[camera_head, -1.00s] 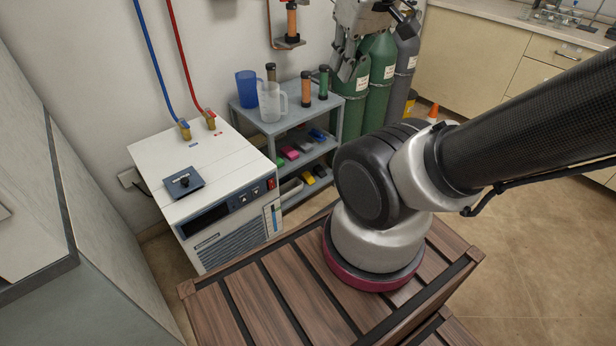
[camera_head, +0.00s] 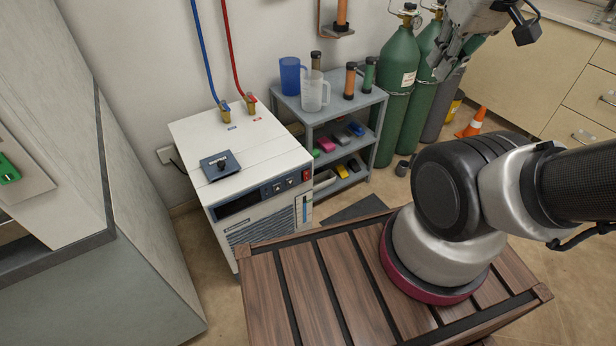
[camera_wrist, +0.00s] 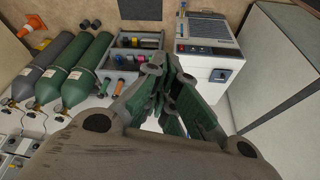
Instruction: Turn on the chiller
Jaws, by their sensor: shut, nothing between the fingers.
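The chiller (camera_head: 262,209) is a white box with a dark blue control strip, a dark display (camera_head: 237,203) and a red switch (camera_head: 306,176) at the strip's right end. A black knob on a dark plate (camera_head: 220,166) sits on its top. In the wrist view the chiller (camera_wrist: 203,62) stands beyond the fingers. My gripper (camera_head: 450,62) is high at the upper right in the head view, in front of the gas cylinders and apart from the chiller. In the wrist view my gripper (camera_wrist: 171,68) is shut and empty, its green-padded fingers drawn together.
A grey shelf cart (camera_head: 345,119) with jugs and bottles stands right of the chiller. Green gas cylinders (camera_head: 397,100) and an orange cone (camera_head: 472,122) are farther right. Blue (camera_head: 204,48) and red (camera_head: 231,48) hoses rise from the chiller's top. A grey cabinet (camera_head: 130,250) stands to the left.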

